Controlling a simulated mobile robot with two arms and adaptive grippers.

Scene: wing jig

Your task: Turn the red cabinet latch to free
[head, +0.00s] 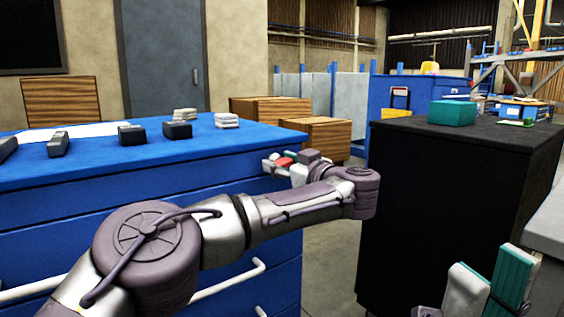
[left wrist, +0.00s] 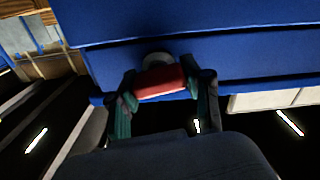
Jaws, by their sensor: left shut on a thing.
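The red latch (head: 285,161) sits at the right end of the blue cabinet's front (head: 200,178), just below its top edge. In the left wrist view the latch (left wrist: 160,83) is a red bar in front of a round grey mount (left wrist: 157,60), nearly level, its right end slightly higher. My left gripper (head: 283,168) is shut on the latch, with a teal fingertip at each end of the bar in the left wrist view (left wrist: 164,97). My right gripper (head: 491,283) is low at the right, with a gap between its teal fingers, empty and away from the cabinet.
Grey and black blocks (head: 177,130) and a pale stack (head: 227,120) lie on the blue cabinet top. A black cabinet (head: 440,200) with a teal box (head: 452,112) stands to the right, across a floor gap. Wooden crates (head: 317,135) stand behind.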

